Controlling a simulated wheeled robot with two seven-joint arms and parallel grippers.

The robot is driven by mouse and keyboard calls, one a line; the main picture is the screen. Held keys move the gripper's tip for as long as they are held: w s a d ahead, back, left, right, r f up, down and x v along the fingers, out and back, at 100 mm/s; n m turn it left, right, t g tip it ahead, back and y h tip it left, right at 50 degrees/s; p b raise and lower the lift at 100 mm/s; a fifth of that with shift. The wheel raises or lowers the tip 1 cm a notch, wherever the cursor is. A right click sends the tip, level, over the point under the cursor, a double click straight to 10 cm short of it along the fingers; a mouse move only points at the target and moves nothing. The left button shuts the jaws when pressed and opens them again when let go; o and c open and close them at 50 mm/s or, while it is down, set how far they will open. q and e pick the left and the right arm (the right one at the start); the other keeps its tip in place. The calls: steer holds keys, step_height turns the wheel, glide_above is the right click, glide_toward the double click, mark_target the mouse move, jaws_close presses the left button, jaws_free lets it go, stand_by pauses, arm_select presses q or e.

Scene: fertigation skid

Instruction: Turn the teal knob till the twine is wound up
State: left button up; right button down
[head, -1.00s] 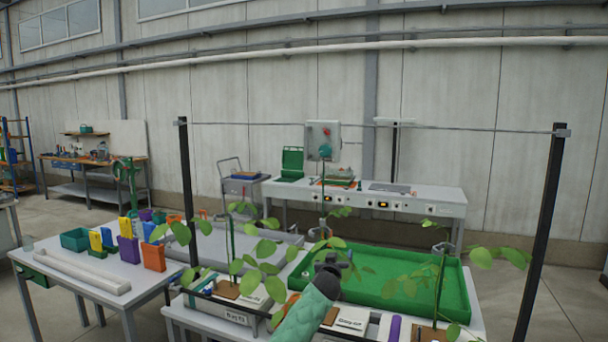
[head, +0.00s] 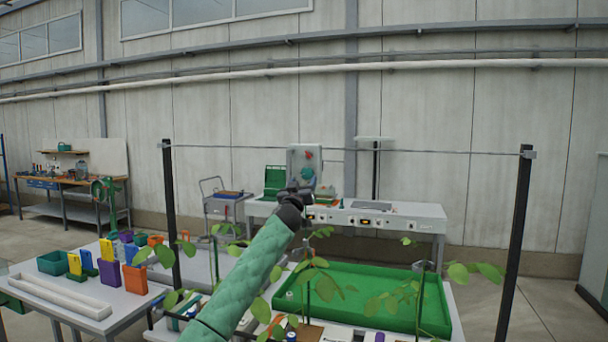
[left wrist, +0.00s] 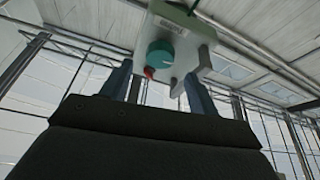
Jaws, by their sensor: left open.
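The teal knob (head: 307,174) is on the front of a grey box hanging at the wire, below a red part (head: 308,155). In the left wrist view the teal knob (left wrist: 160,53) shows large, with a red tip beside it. My left gripper (head: 299,191) shows just below the box in the head view. In the left wrist view its two fingers stand open and apart, with the knob ahead between them; I see no contact. I cannot make out the twine clearly. My right gripper is not in view.
A wire (head: 400,151) runs between two dark posts (head: 514,245). Potted plants and a green tray (head: 440,305) stand below it. A table with colored bins (head: 135,279) is at left. A grey bench (head: 425,225) stands behind.

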mark_target(306, 174)
arm_select(q)
steer(key=shift+p+x, duration=0.8)
steer(key=shift+x, duration=1.9)
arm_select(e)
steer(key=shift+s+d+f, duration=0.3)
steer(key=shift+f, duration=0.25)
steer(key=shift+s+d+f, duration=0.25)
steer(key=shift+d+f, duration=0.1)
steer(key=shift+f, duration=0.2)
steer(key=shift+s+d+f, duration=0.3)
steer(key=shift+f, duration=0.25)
arm_select(q)
steer(key=c, duration=1)
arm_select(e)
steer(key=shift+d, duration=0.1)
